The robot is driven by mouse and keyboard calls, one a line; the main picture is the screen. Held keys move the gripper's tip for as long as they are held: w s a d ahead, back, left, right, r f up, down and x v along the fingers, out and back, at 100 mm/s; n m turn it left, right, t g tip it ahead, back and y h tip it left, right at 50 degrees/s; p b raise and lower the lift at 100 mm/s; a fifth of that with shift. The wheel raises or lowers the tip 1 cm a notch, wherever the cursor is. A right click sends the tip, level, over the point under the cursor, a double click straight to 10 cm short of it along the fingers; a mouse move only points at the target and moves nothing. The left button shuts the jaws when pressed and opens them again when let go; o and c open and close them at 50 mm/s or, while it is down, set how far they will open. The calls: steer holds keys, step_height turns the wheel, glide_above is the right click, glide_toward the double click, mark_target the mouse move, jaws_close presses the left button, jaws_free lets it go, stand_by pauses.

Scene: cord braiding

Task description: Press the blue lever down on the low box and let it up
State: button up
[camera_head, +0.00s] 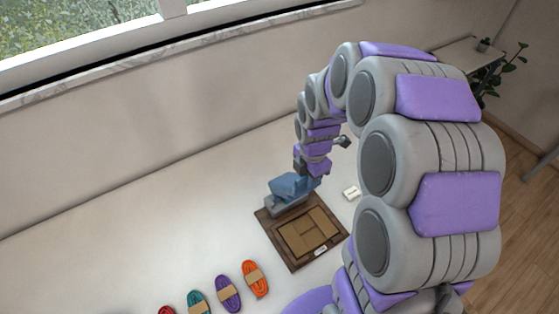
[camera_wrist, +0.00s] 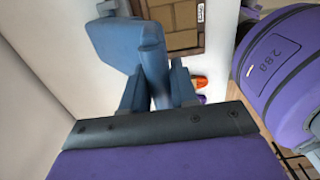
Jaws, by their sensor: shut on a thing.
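The low box (camera_head: 265,224) is a dark wooden frame with brown cardboard-coloured panels, on the white table. The blue lever (camera_head: 287,185) sits at its back edge, with a broad block-like part. In the wrist view the lever (camera_wrist: 152,62) shows as a blue bar running between my fingers, with the broad blue part to its left. My gripper (camera_head: 312,180) is at the lever's right end, shut on the bar. In the wrist view my gripper's (camera_wrist: 157,85) two fingers lie on either side of it. How far the lever is pressed, I cannot tell.
An orange cord bundle (camera_head: 255,279), a purple one (camera_head: 228,294), a teal one (camera_head: 199,303) and a partly cut-off red one lie in front-left of the box. A small white block (camera_head: 352,193) lies right of it. The table's left is clear.

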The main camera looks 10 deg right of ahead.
steer(key=s, duration=0.1)
steer(key=s+d+f, duration=0.1)
steer(key=s+f, duration=0.1)
steer(key=s, duration=0.1)
steer(key=shift+d+f+b, duration=0.25)
steer(key=shift+d+b, duration=0.05)
steer(key=shift+d, duration=0.05)
steer(key=shift+s, duration=0.1)
steer(key=s+d+f+b, duration=0.1)
steer(key=s+f, duration=0.3)
steer(key=shift+d, duration=0.35)
steer(key=shift+s+f, duration=0.1)
steer(key=s+f+b, duration=0.1)
steer(key=b, duration=0.1)
steer(key=s+d+f+b, duration=0.1)
steer(key=f+b, duration=0.1)
steer(key=s+f+b, duration=0.1)
steer(key=b, duration=0.1)
steer(key=shift+d+f, duration=0.15)
steer(key=shift+f, duration=0.25)
steer(key=shift+s, duration=0.1)
